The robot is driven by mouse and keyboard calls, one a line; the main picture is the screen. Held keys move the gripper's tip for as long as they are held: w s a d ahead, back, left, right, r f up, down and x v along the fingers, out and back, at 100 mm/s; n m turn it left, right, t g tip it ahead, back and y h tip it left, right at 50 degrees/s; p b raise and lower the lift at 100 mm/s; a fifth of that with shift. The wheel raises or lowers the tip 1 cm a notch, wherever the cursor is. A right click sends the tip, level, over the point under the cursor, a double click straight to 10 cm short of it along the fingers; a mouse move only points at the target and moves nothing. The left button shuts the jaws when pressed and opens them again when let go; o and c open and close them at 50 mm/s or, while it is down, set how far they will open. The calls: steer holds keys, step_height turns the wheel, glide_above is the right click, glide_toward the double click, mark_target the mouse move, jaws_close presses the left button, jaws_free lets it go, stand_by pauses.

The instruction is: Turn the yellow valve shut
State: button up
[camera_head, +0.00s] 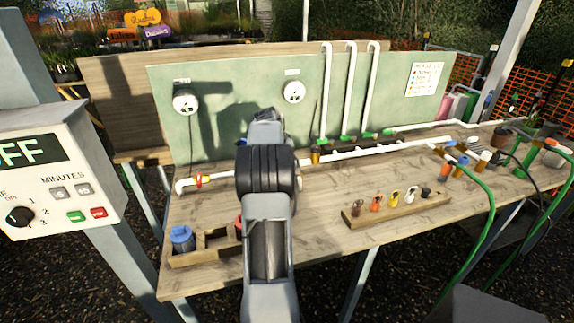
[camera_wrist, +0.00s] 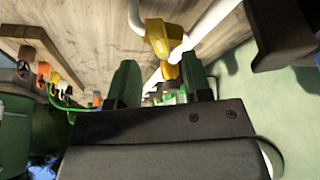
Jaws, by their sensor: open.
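The yellow valve (camera_wrist: 158,38) sits on a white pipe near the top centre of the wrist view. A yellow piece (camera_wrist: 191,72), apparently its handle, reaches down by my right-hand finger; I cannot tell whether they touch. My gripper (camera_wrist: 160,75) is open, its two dark green fingers apart, with nothing clasped between them. In the head view, a yellow fitting (camera_head: 315,157) shows at the foot of the leftmost upright pipe, just right of my arm. My gripper is hidden behind my arm there.
A green backboard (camera_head: 220,130) stands behind the wooden bench (camera_head: 340,236). A small-parts rack (camera_head: 395,208) and a wooden holder with a blue-capped jar (camera_head: 181,239) stand in front. Green hoses (camera_head: 487,215) hang at right. A timer box (camera_head: 55,170) stands at left.

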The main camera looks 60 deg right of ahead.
steer(key=s+v, duration=0.1)
steer(key=v, duration=0.8)
steer(key=shift+w+a+r, duration=0.2)
steer(key=shift+w+r, duration=0.05)
steer(key=shift+w, duration=0.25)
steer(key=shift+c, duration=0.3)
